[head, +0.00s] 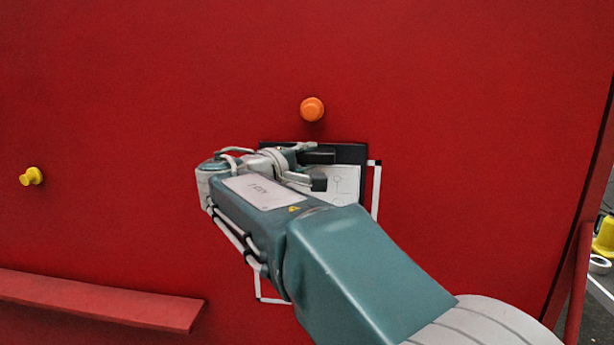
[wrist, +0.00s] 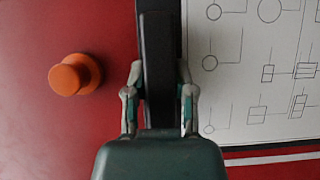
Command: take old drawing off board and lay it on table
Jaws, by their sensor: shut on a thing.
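The old drawing (head: 345,184) is a white sheet with line diagrams, hanging below a black bar (head: 349,152) against the red board (head: 450,110). In the wrist view the sheet (wrist: 255,75) lies right of the black bar (wrist: 158,50), along its edge. My gripper (head: 318,170) is at the bar, and my arm hides much of the sheet. In the wrist view my gripper (wrist: 158,95) has one finger on each side of the bar and is shut on it. I cannot tell whether the bar touches the board. No table is clearly seen.
An orange knob (head: 312,109) sticks out above the bar. A yellow knob (head: 32,176) is at the far left. A white outline (head: 376,190) on the board shows around the drawing. A red ledge (head: 100,300) juts out at lower left.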

